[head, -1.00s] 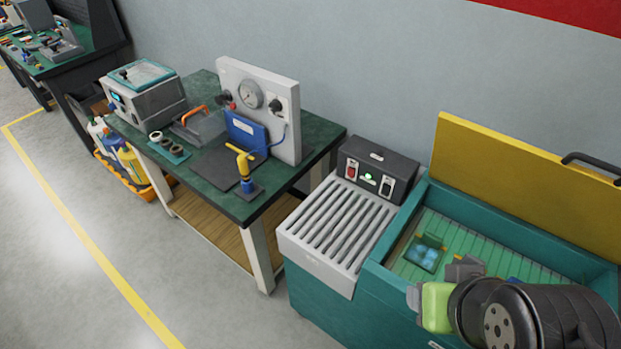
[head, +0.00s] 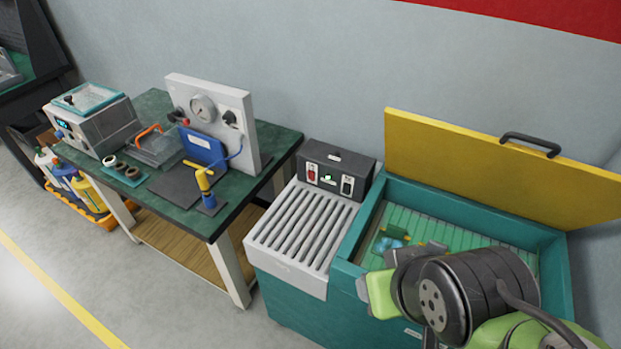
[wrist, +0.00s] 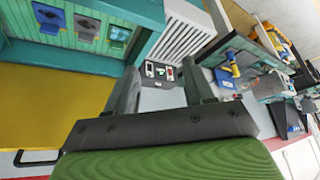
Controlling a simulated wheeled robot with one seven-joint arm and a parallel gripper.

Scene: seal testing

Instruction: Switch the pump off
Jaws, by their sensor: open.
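A dark control box (head: 360,165) stands at the back of the slatted drainboard, left of the teal tank. Its front has a red switch (head: 311,173), a lit green lamp (head: 328,177) and a black switch on a pale plate (head: 348,186). I cannot read their labels or switch positions. In the wrist view the box appears upside down, with the red switch (wrist: 170,74) between my fingers in the picture. My gripper (wrist: 160,69) is open and empty, apart from the box. In the head view my arm hides much of the gripper, above the tank's front.
The teal tank's yellow lid (head: 490,165) stands open behind it. The slatted drainboard (head: 303,232) is clear. Left is a green-topped table (head: 160,208) with a gauge panel (head: 222,105) and a yellow-handled tool (head: 207,185). Bottles stand in an orange tray on the floor.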

